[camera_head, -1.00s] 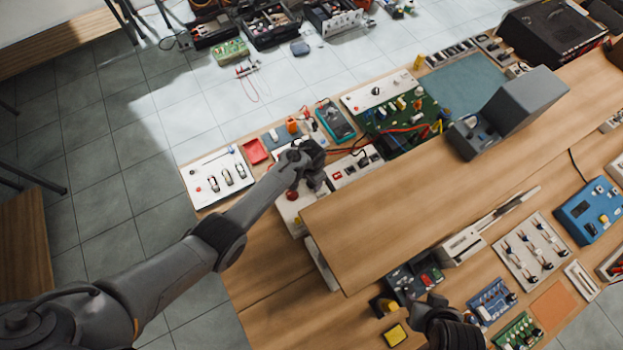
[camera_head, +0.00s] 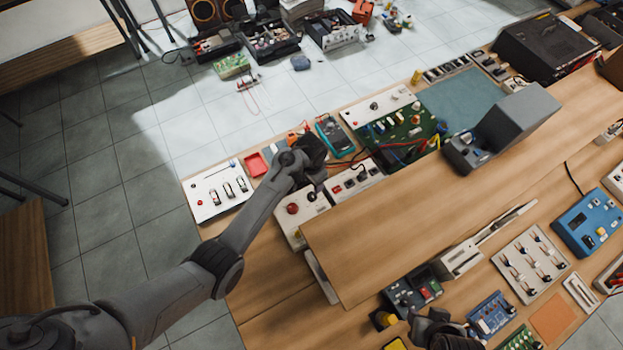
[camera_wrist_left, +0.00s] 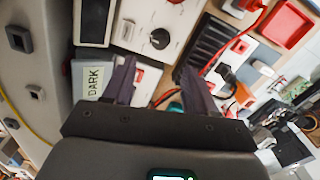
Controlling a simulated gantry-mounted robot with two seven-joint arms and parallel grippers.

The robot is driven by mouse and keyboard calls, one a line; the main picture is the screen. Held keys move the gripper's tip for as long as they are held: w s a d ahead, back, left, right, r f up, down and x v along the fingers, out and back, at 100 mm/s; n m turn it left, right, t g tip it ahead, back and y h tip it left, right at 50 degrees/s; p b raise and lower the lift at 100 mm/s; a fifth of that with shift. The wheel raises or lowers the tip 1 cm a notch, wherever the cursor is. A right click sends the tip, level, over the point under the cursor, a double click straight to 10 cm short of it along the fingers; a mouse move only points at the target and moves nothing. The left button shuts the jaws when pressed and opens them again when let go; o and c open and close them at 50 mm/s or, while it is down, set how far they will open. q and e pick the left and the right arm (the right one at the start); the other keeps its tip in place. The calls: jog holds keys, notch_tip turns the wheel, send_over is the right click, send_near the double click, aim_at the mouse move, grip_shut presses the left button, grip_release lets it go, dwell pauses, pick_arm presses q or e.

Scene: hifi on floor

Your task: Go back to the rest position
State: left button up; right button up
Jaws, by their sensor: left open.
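My left gripper (camera_head: 312,158) is in the head view above the far edge of the workbench, over the white panels. In the left wrist view its two dark fingers (camera_wrist_left: 155,85) stand apart with nothing held between them. Beneath them are a white panel with a black knob (camera_wrist_left: 160,38), a power strip and a label reading DARK (camera_wrist_left: 93,82). My right gripper (camera_head: 430,325) is at the bottom edge of the head view, beside the near side of the raised wooden shelf; its fingers are not clear.
A raised wooden shelf (camera_head: 400,225) carrying a grey box (camera_head: 515,120) lies between the arms. A switch panel (camera_head: 218,190), a red tray (camera_head: 256,164) and a green circuit board (camera_head: 405,130) sit near the left gripper. Tiled floor (camera_head: 110,200) is open at left.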

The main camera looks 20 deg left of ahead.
pick_arm(q)
jog(key=shift+r, duration=0.2)
dwell(0.3)
jog(key=shift+s, duration=0.1)
jog(key=s+a+r+n+t+p, duration=0.1)
jog(key=s+r+p, duration=0.1)
jog(key=s+r, duration=0.4)
jog(key=s+a+r+n+t+p, duration=0.1)
jog(key=s+r, duration=0.5)
jog(key=s, duration=0.6)
jog(key=s+a+r+n+t+p, duration=0.1)
jog(key=s+a+r+p, duration=0.2)
jog(key=s+r, duration=0.3)
jog(key=s, duration=0.3)
jog(key=shift+a+r+t, duration=0.2)
jog(key=shift+r+t, duration=0.05)
jog(key=shift+t, duration=0.05)
jog(key=shift+s, duration=0.1)
